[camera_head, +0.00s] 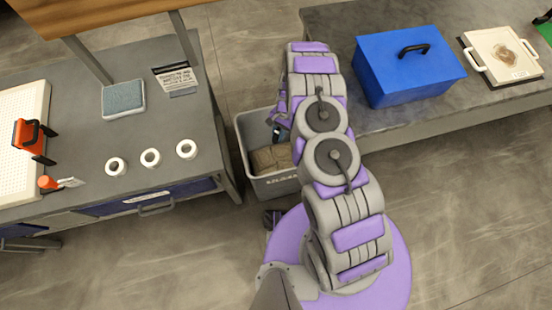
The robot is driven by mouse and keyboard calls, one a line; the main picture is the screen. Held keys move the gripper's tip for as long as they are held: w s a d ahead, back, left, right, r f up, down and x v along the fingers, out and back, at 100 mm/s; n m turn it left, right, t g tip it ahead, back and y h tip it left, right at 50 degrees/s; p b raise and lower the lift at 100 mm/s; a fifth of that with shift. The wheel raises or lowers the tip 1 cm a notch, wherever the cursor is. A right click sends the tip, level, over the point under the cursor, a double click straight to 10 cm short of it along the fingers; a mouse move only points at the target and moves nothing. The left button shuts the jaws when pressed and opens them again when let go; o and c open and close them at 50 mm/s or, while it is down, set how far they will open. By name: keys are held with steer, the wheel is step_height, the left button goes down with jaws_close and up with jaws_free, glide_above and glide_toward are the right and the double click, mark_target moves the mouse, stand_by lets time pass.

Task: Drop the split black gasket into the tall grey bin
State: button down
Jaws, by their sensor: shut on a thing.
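The grey bin (241,142) stands on the floor in the gap between the two benches, left of my arm. Brown, cardboard-like material (268,159) shows inside it. My arm reaches up and folds back down, with my gripper (281,133) over the bin's opening, near its right side. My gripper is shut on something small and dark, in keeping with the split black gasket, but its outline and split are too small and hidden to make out. My arm hides the bin's right side.
The left bench holds white rings (150,157), a grey-blue pad (123,98), a small sign (176,78) and an orange-handled tool (56,183). The right bench holds a blue box (405,68) and a white plate (500,56). Floor is clear at lower right.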

steer(key=shift+d+r, duration=0.1)
steer(key=shift+d, duration=0.2)
steer(key=c, duration=1.3)
jaws_free()
steer(key=shift+d, duration=0.25)
steer(key=shift+o, duration=1.4)
steer(key=shift+a, duration=0.35)
steer(key=shift+o, duration=0.4)
steer(key=shift+a, duration=0.35)
steer(key=shift+d+r, duration=0.1)
steer(key=shift+d, duration=0.05)
steer(key=p+v, duration=0.3)
steer(key=v, duration=1.4)
steer(key=shift+p, duration=0.35)
steer(key=shift+w+a, duration=0.1)
steer(key=shift+a, duration=0.2)
